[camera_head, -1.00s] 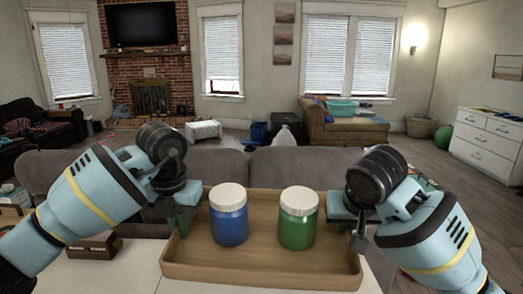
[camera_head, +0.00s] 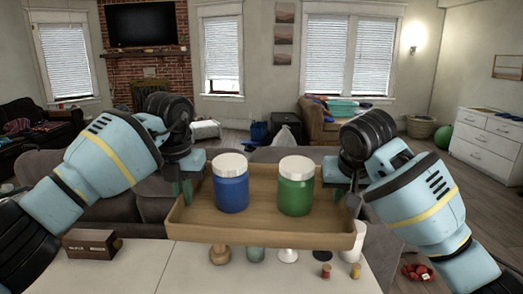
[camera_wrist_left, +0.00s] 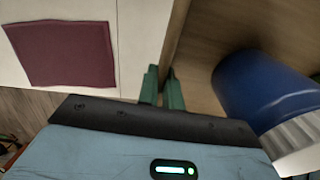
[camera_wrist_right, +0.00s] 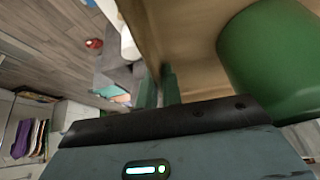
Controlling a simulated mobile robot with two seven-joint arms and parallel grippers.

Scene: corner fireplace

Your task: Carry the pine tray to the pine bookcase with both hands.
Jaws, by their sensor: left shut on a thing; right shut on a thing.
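The pine tray (camera_head: 262,232) is held level above a white tabletop, front wall toward me. It carries a blue jar (camera_head: 231,187) and a green jar (camera_head: 296,188), both upright with white lids. My left gripper (camera_head: 185,190) is shut on the tray's left wall; the left wrist view shows its green fingers (camera_wrist_left: 163,90) around the wall, beside the blue jar (camera_wrist_left: 255,85). My right gripper (camera_head: 350,196) is shut on the right wall; its fingers (camera_wrist_right: 160,88) show beside the green jar (camera_wrist_right: 270,55). I cannot make out a pine bookcase.
Below the tray, the white tabletop (camera_head: 195,265) holds a wooden piece (camera_head: 219,254), a glass (camera_head: 255,253), small red jars (camera_head: 326,271) and a white cylinder (camera_head: 356,240). A dark brown box (camera_head: 92,244) stands left. A grey sofa (camera_head: 130,208) is beyond; a white dresser (camera_head: 489,140) stands right.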

